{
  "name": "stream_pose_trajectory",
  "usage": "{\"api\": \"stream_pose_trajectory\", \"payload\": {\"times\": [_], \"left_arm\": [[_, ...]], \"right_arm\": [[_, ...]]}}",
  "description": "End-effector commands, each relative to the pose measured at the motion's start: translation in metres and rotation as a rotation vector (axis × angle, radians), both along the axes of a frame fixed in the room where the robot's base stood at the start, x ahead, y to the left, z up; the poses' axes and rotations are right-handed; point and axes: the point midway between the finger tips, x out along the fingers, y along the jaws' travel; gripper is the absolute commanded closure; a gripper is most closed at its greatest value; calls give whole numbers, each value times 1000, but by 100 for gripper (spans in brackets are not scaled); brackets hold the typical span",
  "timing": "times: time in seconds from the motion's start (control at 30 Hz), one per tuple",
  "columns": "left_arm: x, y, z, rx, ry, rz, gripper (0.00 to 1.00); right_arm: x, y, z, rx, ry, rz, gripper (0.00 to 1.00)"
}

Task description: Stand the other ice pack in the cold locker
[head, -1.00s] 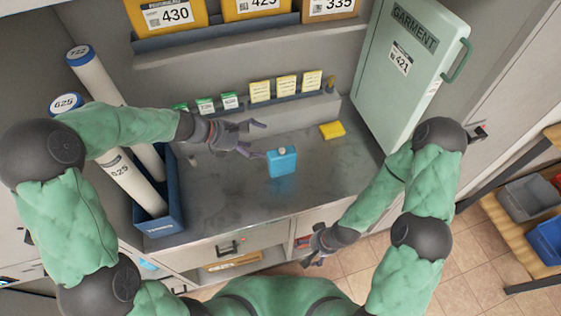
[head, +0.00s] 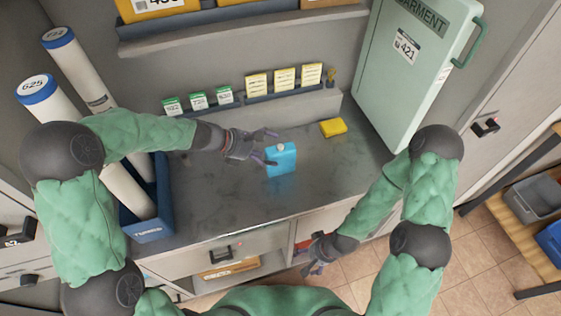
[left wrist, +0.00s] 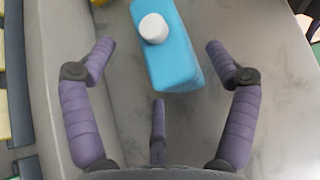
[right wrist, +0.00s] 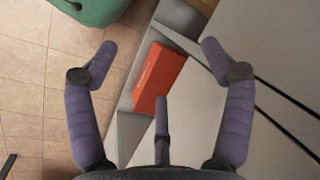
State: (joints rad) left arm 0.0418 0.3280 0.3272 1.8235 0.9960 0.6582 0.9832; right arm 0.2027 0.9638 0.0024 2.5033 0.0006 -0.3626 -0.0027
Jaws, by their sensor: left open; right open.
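My left gripper (head: 268,148) is open at the ice pack's left side. In the left wrist view, the ice pack (left wrist: 168,60) lies ahead between the spread fingers, with visible gaps on both sides and nothing held. My right gripper (head: 314,268) is open and empty, low in front of the counter's front edge. I cannot pick out the cold locker with certainty.
A blue bin (head: 150,232) with long tubes stands left. A yellow block (head: 333,128) lies behind the ice pack, to the right. Small cards (head: 256,85) line the back ledge. A green garment case (head: 400,80) stands right. A red box (right wrist: 158,78) sits in an open compartment below.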

Motion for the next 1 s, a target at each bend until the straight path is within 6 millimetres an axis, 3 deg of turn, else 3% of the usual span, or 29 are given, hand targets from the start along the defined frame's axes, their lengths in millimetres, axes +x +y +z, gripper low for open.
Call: {"api": "stream_pose_trajectory", "payload": {"times": [0.43,0.73,0.77,1.0], "left_arm": [[8,-34,-33,0,0,-4,13],[10,-39,-34,0,-1,0,13],[10,-39,-34,0,-1,0,19],[10,-39,-34,0,-1,-1,86]], "right_arm": [[0,0,-28,0,0,0,18],[0,0,-28,0,0,0,18],[0,0,-28,0,0,0,18],[0,0,-28,0,0,0,18]]}}
